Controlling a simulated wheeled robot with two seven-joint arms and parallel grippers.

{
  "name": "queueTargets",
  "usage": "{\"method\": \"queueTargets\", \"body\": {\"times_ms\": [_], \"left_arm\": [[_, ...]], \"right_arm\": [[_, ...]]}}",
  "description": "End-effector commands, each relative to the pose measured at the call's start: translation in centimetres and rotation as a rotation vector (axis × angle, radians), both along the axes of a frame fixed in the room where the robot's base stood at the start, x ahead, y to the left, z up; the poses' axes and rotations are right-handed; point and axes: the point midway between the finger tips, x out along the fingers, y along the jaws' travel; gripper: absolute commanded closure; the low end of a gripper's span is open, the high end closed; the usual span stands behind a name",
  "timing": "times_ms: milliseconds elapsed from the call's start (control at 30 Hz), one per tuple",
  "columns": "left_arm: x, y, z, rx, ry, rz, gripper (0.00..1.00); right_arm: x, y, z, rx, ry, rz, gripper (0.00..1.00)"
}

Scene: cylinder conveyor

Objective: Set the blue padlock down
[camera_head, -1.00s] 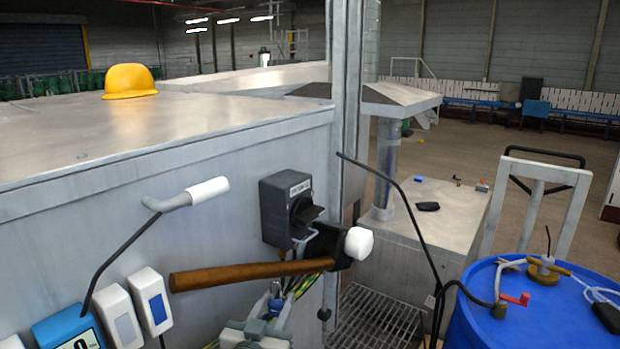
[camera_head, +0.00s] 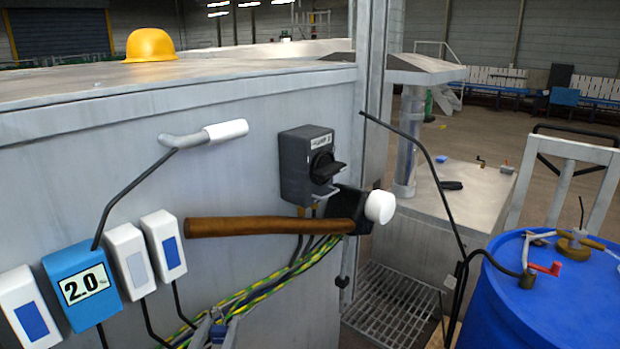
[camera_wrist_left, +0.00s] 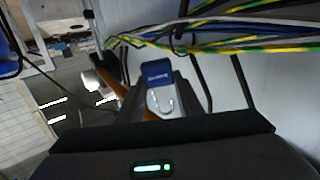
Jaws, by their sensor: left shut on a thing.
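The blue padlock (camera_wrist_left: 158,74), with a pale metal shackle, is in the left wrist view, held between the fingers of my left gripper (camera_wrist_left: 162,92). The shackle points back toward the gripper body. The gripper is in front of the grey cabinet wall, near yellow-green cables. No surface under the padlock can be made out. My right gripper is not in view.
A black switch box (camera_head: 308,165) and a wooden-handled hammer (camera_head: 270,226) are on the cabinet wall. Several white and blue boxes (camera_head: 82,284) are at left. A low grey cabinet (camera_head: 465,205) with small items on its top stands behind. A blue drum (camera_head: 560,300) is at right.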

Motion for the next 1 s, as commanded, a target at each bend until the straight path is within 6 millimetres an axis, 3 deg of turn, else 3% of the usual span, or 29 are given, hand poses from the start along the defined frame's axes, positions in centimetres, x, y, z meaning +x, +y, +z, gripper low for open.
{"method": "queueTargets", "body": {"times_ms": [267,700,1000], "left_arm": [[-2.1,0.0,-1.3,0.001,0.003,0.001,0.94],[-9.1,0.0,-4.2,0.001,0.003,0.000,0.94],[-9.8,0.0,-4.3,0.000,-0.001,-0.001,0.94]], "right_arm": [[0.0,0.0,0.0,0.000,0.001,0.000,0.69],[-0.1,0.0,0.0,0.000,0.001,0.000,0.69],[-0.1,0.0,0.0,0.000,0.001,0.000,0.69]]}}
